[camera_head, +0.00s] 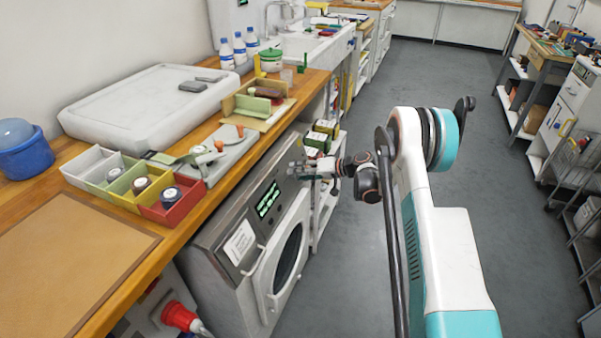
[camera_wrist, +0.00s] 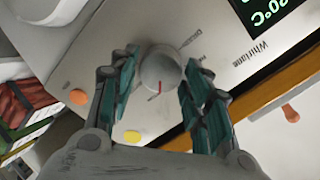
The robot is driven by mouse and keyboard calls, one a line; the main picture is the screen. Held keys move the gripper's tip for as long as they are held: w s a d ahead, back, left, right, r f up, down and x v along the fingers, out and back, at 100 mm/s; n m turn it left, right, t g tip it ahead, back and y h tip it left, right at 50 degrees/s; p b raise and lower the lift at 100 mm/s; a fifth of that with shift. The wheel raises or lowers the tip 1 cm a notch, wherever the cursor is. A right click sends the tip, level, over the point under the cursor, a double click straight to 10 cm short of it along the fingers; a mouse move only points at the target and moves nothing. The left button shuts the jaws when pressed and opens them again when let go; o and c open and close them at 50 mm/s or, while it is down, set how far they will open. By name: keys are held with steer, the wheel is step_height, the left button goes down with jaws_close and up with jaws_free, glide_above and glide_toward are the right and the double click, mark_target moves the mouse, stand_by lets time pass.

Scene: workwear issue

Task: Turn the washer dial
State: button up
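The washer (camera_head: 237,250) stands under the wooden counter in the head view, its round door facing right. The washer dial (camera_wrist: 160,72) is a round pale grey knob with a red mark at its lower edge in the wrist view. My gripper (camera_wrist: 162,62) has its two teal-padded fingers on either side of the dial. The fingers are apart, and narrow gaps seem to show beside the knob; contact is unclear. In the head view my gripper (camera_head: 303,170) is at the upper right of the washer's front panel and hides the dial.
A green-lit display (camera_head: 268,200) and a white label (camera_head: 240,242) are on the panel. Coloured bins (camera_head: 135,183) sit on the counter above.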

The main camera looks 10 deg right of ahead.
steer(key=shift+o, duration=0.3)
steer(key=v, duration=1.2)
